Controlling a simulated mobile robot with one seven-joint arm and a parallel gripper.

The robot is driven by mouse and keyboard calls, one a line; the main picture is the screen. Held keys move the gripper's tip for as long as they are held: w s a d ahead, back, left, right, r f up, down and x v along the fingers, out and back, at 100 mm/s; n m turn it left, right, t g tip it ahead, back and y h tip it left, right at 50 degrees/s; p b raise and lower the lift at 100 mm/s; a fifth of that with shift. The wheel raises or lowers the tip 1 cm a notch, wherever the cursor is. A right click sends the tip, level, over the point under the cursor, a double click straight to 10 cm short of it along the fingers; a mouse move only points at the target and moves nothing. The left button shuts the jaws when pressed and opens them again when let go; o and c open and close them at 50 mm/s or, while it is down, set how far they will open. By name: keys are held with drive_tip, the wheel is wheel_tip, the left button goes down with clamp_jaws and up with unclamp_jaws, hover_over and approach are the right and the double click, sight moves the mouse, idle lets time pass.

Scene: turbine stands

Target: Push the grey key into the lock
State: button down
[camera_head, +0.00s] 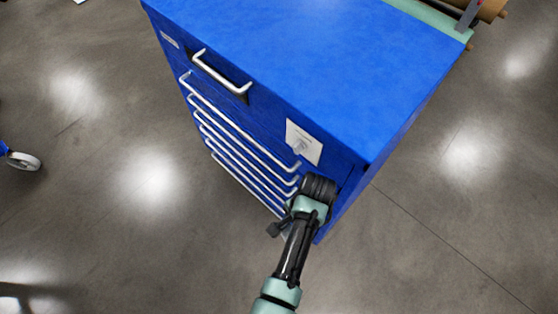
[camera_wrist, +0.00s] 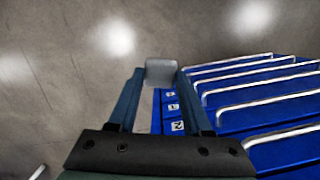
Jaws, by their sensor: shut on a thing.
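My gripper (camera_wrist: 160,82) is shut on the grey key (camera_wrist: 160,68), whose flat grey head shows between the fingertips in the wrist view. The rest of the key is hidden. In the head view, my gripper (camera_head: 319,187) is at the front of the blue cabinet (camera_head: 320,60), near its right corner and below the white sheet. The fingers and key cannot be made out there. The lock is not visible in either view, so I cannot tell whether the key touches it.
Several silver drawer handles (camera_head: 240,135) stick out from the cabinet front, left of my gripper. They also show at the right in the wrist view (camera_wrist: 240,87). A white sheet (camera_head: 304,141) is on the front. Open grey floor (camera_head: 110,200) surrounds the cabinet.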

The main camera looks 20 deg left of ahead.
drive_tip(key=w+a+r+m+t+y+b, duration=0.4)
drive_tip(key=w+r+m+y, duration=0.6)
drive_tip(key=m, duration=0.4)
drive_tip(key=shift+w+a+r+m+t, duration=0.4)
drive_tip(key=shift+w+a+t, duration=0.2)
drive_tip(key=shift+a+t, duration=0.25)
drive_tip(key=shift+w+d+r, duration=0.1)
drive_tip(key=shift+d+r, duration=0.05)
drive_tip(key=shift+w+d+p, duration=0.2)
drive_tip(key=shift+w+p, duration=0.4)
drive_tip(key=shift+p, duration=0.2)
idle(0.5)
drive_tip(key=shift+w, duration=0.15)
drive_tip(key=shift+w+d, duration=0.15)
drive_tip(key=shift+w, duration=0.1)
